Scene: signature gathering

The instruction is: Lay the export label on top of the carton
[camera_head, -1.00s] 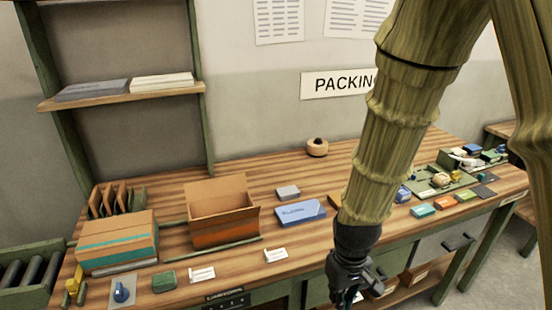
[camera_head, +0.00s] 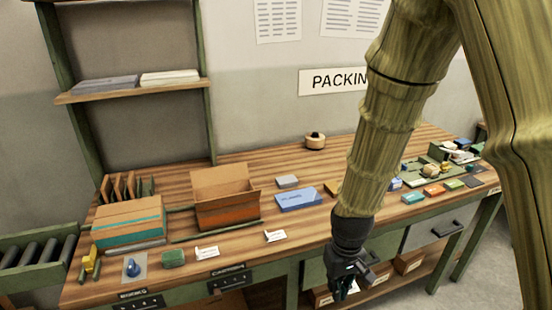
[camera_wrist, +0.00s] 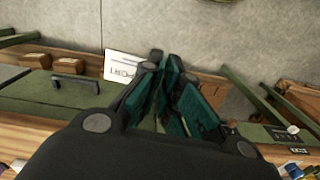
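My gripper (camera_head: 347,284) hangs in front of the bench's front edge, low and pointing down. In the wrist view its fingers (camera_wrist: 165,62) are close together, and a white label (camera_wrist: 122,68) with dark print sticks out to the left at their tips. The print is too blurred to read fully. A bit of white also shows by the fingers in the head view. A closed brown carton (camera_head: 128,223) with a teal stripe sits at the bench's left end.
The wooden bench (camera_head: 320,215) carries two small white cards (camera_head: 207,252) (camera_head: 275,236), a green block (camera_head: 173,258), a blue box (camera_head: 298,199) and a tape roll (camera_head: 315,141). Several small items crowd its right end. Shelf posts rise behind the cartons.

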